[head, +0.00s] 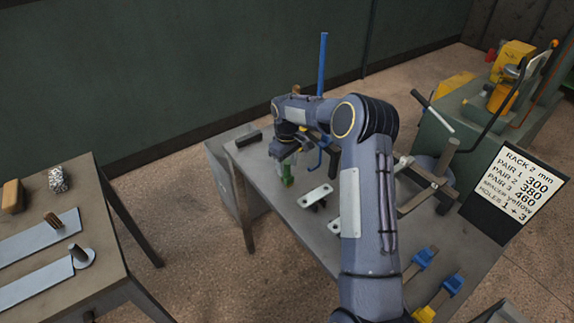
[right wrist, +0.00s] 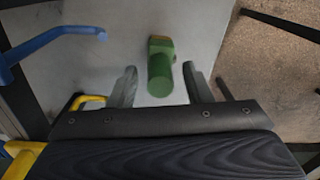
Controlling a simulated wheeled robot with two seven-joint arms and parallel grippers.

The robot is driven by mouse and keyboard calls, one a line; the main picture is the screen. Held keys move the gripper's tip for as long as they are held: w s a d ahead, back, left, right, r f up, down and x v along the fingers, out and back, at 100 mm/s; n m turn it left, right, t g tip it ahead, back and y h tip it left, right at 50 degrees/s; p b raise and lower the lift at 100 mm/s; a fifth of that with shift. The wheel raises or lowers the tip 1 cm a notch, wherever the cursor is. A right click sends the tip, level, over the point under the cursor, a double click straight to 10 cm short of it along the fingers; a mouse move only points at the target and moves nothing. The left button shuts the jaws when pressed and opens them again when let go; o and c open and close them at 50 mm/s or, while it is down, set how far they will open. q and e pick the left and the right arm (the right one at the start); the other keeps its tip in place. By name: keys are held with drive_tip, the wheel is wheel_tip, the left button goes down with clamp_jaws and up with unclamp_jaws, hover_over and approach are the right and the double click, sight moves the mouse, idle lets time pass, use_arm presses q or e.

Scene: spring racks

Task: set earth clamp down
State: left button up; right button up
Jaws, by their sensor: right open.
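The earth clamp appears to be the green piece with a round green body and a brownish end; it shows in the right wrist view (right wrist: 160,72) and in the head view (head: 287,181). It appears to rest on the grey table (head: 262,190), near its left edge. My right gripper (head: 285,158) is above it, pointing down. In the right wrist view its two fingers (right wrist: 159,84) are apart, one on each side of the green body, with visible gaps. The clamp's upper part is partly hidden by the gripper in the head view. My left gripper is out of view.
Pale plates with holes (head: 315,196) lie right of the clamp. A tall blue bar (head: 322,65) rises behind my arm. Blue and yellow clamps (head: 420,258) lie at the front right. A sign (head: 517,190) stands at the right. Another table (head: 105,262) is at the left.

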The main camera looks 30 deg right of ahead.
wheel_tip(320, 180, up, 12)
drive_tip(key=shift+f+b, duration=0.2)
drive_tip(key=shift+b, duration=0.3)
drive_tip(key=s+a+r+m+t+y, duration=0.15)
drive_tip(key=s+a+r, duration=0.3)
drive_tip(key=s, duration=0.45)
drive_tip(key=s+a+r+m+t, duration=0.1)
drive_tip(key=s+a+r+t, duration=0.15)
drive_tip(key=s+r, duration=0.5)
drive_tip(key=s+a+f+m+y, duration=0.1)
drive_tip(key=s+a+f, duration=0.3)
drive_tip(key=s, duration=0.5)
drive_tip(key=s+a+f+m+t+y, duration=0.1)
drive_tip(key=s+a+f, duration=0.3)
drive_tip(key=s, duration=0.5)
drive_tip(key=shift+s+a+f+t, duration=0.2)
drive_tip(key=shift+a+f+t, duration=0.1)
drive_tip(key=shift+a, duration=0.5)
